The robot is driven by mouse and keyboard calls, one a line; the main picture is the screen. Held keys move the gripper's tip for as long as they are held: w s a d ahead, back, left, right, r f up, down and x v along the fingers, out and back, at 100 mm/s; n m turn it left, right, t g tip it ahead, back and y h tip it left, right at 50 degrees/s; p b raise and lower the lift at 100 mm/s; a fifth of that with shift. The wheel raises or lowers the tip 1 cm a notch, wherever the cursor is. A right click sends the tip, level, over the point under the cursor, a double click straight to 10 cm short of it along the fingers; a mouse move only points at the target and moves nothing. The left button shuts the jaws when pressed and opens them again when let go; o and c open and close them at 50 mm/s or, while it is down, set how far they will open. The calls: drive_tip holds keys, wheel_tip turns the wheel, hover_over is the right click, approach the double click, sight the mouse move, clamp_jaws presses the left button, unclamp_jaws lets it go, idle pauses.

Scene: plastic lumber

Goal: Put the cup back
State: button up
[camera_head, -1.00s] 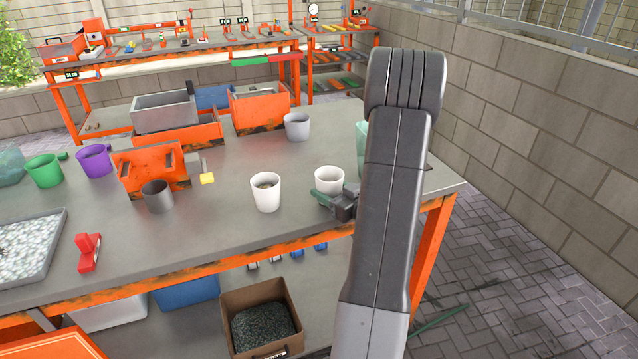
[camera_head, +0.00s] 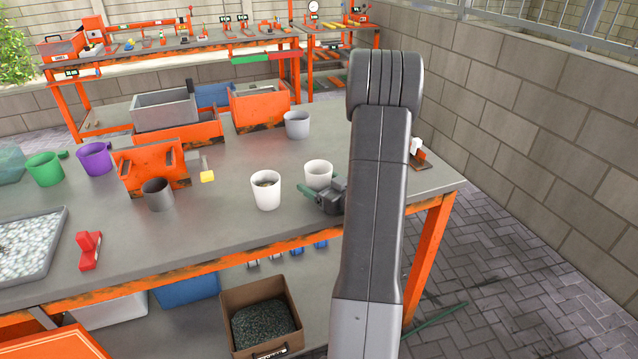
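A white cup (camera_head: 317,181) is at my gripper (camera_head: 314,191), near the right part of the workbench. The gripper's dark green fingers reach to the cup's lower front and left side, and the cup travels with them. I cannot tell whether its base touches the bench. A second white cup (camera_head: 265,193), with something brownish inside, stands upright to the left, a small gap away. A light grey cup (camera_head: 297,126) stands farther back. A dark grey cup (camera_head: 158,197), a purple cup (camera_head: 95,160) and a green cup (camera_head: 44,171) stand to the left.
My arm hides part of the bench's right side. An orange stand with a yellow-tipped tool (camera_head: 207,177), orange bins (camera_head: 260,108), a red tool (camera_head: 89,253) and a pellet tray (camera_head: 62,225) occupy the workbench (camera_head: 225,228). Bare bench lies between the white and light grey cups.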

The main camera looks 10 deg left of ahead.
drive_tip(key=shift+r, duration=0.15)
drive_tip(key=shift+s+d, duration=0.1)
drive_tip(key=shift+d, duration=0.1)
drive_tip(key=v, duration=1.1)
drive_tip(key=shift+s+d+b, duration=0.2)
drive_tip(key=shift+b, duration=0.1)
